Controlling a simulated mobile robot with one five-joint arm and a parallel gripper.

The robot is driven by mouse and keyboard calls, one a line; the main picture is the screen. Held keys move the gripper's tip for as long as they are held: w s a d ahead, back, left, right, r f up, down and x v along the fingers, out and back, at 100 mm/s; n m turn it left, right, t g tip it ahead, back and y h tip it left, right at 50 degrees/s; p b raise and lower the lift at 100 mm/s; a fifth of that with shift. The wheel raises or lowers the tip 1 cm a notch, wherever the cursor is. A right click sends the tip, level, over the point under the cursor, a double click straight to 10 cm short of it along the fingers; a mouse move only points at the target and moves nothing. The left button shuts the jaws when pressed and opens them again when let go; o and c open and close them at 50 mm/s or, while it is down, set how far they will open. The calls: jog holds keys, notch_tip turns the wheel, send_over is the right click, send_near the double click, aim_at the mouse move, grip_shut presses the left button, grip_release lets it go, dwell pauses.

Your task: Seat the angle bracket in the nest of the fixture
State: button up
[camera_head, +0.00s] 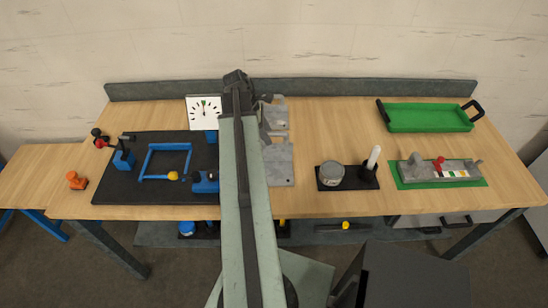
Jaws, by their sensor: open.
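What looks like the fixture is a black plate (120,189) at the left of the bench, with a blue rectangular frame (148,160) and blue blocks on it. I cannot tell whether that frame is the nest. I cannot pick out the angle bracket for sure. A grey metal plate with raised parts (281,165) lies just right of my arm, partly covered by it, and I cannot tell what it is. My arm rises through the middle of the view and hides the fixture's right edge. My gripper does not show.
A white dial (203,112) is behind the fixture. An orange piece (76,181) and a red-knobbed piece (99,138) are to its left. To the right are a grey round part (331,174), a green tray (430,118) and a grey block on a green base (439,171). Bare wood lies between.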

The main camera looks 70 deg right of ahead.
jog(key=b, duration=0.5)
send_over(277, 157)
jog(key=w, duration=0.2)
jog(key=f, duration=0.5)
jog(key=shift+a+f, duration=0.2)
jog(key=shift+r, duration=0.15)
jog(key=shift+p, duration=0.3)
grip_shut()
